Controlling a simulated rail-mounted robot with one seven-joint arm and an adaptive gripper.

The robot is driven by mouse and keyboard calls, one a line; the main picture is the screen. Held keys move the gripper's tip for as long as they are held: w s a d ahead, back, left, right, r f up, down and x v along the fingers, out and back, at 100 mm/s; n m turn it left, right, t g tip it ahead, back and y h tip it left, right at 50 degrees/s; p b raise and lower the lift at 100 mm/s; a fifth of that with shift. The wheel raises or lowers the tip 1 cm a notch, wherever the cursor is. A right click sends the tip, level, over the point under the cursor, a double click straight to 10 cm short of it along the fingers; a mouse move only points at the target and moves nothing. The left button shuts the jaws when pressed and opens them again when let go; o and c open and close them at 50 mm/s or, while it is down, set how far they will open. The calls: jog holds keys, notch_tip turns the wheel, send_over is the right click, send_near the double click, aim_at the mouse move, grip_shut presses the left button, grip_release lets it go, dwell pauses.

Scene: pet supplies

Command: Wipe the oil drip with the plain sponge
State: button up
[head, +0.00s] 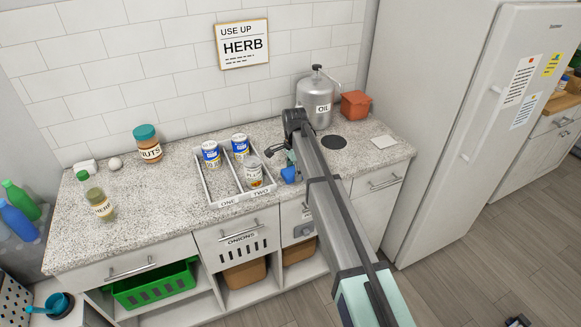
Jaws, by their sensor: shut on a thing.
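My gripper (287,160) is low over the counter, just right of the divided tray, partly hidden by my arm. It appears shut on a small blue block (289,175), which looks like the sponge; whether the block touches the counter is hard to tell. A grey metal can marked OIL (323,108) stands at the back right, behind my arm. I cannot make out an oil drip; part of the counter (180,190) is hidden behind my arm.
A NUTS jar (149,151) and a HERB jar (101,206) stand left. A dark disc (334,142), a pale square (383,143) and an orange-red pot (355,105) are right.

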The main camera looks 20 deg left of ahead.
aim_at(298, 183)
jog(key=shift+s+d, duration=1.2)
jog(key=shift+s, duration=0.05)
notch_tip(298, 183, up, 8)
jog(key=p, duration=0.4)
